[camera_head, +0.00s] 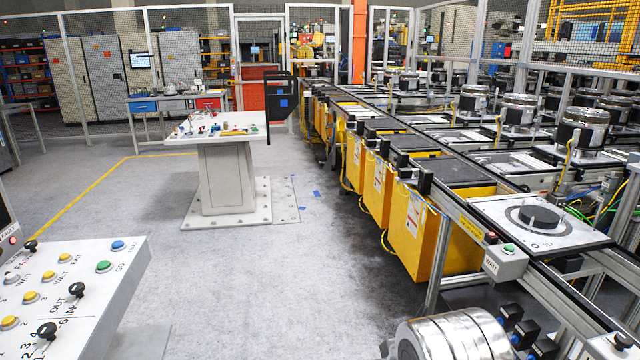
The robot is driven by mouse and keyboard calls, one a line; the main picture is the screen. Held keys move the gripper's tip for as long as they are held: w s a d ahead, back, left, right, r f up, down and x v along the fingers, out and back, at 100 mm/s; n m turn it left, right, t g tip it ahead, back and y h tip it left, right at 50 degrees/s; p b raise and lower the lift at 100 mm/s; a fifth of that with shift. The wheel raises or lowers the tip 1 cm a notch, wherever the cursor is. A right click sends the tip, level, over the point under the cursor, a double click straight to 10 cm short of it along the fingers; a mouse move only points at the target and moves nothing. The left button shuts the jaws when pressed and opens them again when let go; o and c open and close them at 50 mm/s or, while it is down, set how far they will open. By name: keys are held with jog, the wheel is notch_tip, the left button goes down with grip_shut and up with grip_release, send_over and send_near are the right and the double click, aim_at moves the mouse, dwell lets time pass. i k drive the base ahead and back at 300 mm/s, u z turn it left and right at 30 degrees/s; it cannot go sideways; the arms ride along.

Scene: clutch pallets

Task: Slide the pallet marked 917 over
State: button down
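A pale square pallet (480,207) lies on the near end of the conveyor line at the right. It has a dark ring and a black round hub in its middle. A small marking is printed near its front edge, but it is too small to read surely as 917. The pallet spans the rails, with nothing stacked on it apart from the hub. My gripper is not in view, so I cannot see whether it is open or shut.
A box with a green button (506,255) stands at the rail by the pallet's left corner. A control panel (120,300) with knobs and buttons is at lower left. A silver drum (455,338) shows at the bottom edge. Metal clutches (582,132) stand behind the pallet.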

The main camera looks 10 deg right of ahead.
aim_at(539, 228)
jog(key=z, duration=0.1)
jog(key=i, duration=2.15)
jog(key=z, duration=0.75)
jog(key=i, duration=0.75)
jog(key=z, duration=0.85)
jog(key=i, duration=1.05)
jog(key=z, duration=0.5)
